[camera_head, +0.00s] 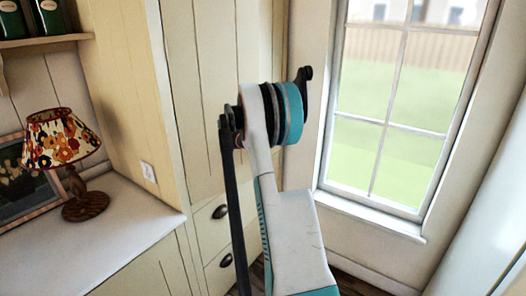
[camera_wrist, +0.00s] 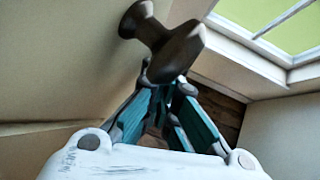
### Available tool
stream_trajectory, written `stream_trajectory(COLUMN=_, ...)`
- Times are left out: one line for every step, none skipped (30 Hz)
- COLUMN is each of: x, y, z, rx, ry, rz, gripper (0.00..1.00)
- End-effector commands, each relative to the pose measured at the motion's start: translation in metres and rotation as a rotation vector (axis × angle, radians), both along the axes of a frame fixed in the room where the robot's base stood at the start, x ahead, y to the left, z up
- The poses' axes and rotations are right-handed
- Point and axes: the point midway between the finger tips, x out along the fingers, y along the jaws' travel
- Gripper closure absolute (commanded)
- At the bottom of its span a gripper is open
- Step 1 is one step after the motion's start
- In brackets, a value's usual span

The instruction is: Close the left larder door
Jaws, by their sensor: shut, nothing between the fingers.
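The left larder door (camera_head: 196,90) is a tall cream panelled front in the head view, above drawers. It looks flush or nearly flush with the cupboard; my arm hides part of it, so I cannot tell whether it is fully shut. In the wrist view a dark knob (camera_wrist: 180,45) stands out from a cream panel (camera_wrist: 65,60). My gripper (camera_wrist: 165,92) has teal fingers drawn together, with nothing between them. Its tips are just below the knob in the picture; I cannot tell if they touch it. In the head view the gripper is hidden behind my arm.
Drawers with dark cup handles (camera_head: 220,212) are below the door. A white counter (camera_head: 120,225) with a patterned lamp (camera_head: 62,145) is at the left. A window (camera_head: 405,105) with a white sill (camera_head: 375,215) is at the right. Little floor shows.

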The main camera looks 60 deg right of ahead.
Motion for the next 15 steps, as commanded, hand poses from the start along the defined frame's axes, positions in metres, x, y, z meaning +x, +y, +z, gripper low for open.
stream_trajectory(x=0.009, y=-0.003, z=0.000, rx=0.000, ry=0.000, rz=0.001, gripper=1.00)
stream_trajectory(x=0.013, y=-0.005, z=0.000, rx=0.000, ry=0.000, rz=0.001, gripper=1.00)
stream_trajectory(x=0.019, y=-0.008, z=0.000, rx=0.000, ry=0.001, rz=0.001, gripper=1.00)
stream_trajectory(x=0.024, y=-0.009, z=0.000, rx=0.000, ry=0.001, rz=0.001, gripper=1.00)
stream_trajectory(x=0.028, y=-0.011, z=0.000, rx=0.000, ry=0.000, rz=0.000, gripper=1.00)
stream_trajectory(x=0.035, y=-0.013, z=0.000, rx=0.000, ry=0.000, rz=0.000, gripper=1.00)
stream_trajectory(x=0.039, y=-0.014, z=0.000, rx=-0.001, ry=0.000, rz=0.000, gripper=1.00)
stream_trajectory(x=0.044, y=-0.015, z=0.000, rx=-0.001, ry=0.000, rz=0.001, gripper=1.00)
stream_trajectory(x=0.049, y=-0.016, z=0.001, rx=-0.001, ry=0.000, rz=0.001, gripper=1.00)
stream_trajectory(x=0.054, y=-0.017, z=0.000, rx=-0.001, ry=0.000, rz=0.001, gripper=1.00)
stream_trajectory(x=0.058, y=-0.018, z=0.000, rx=-0.001, ry=0.000, rz=0.002, gripper=1.00)
stream_trajectory(x=0.063, y=-0.019, z=0.001, rx=-0.001, ry=0.000, rz=0.004, gripper=1.00)
stream_trajectory(x=0.066, y=-0.020, z=0.001, rx=-0.001, ry=0.000, rz=0.017, gripper=1.00)
stream_trajectory(x=0.069, y=-0.021, z=0.000, rx=0.000, ry=-0.001, rz=0.029, gripper=1.00)
stream_trajectory(x=0.074, y=-0.021, z=0.000, rx=0.000, ry=-0.001, rz=0.043, gripper=1.00)
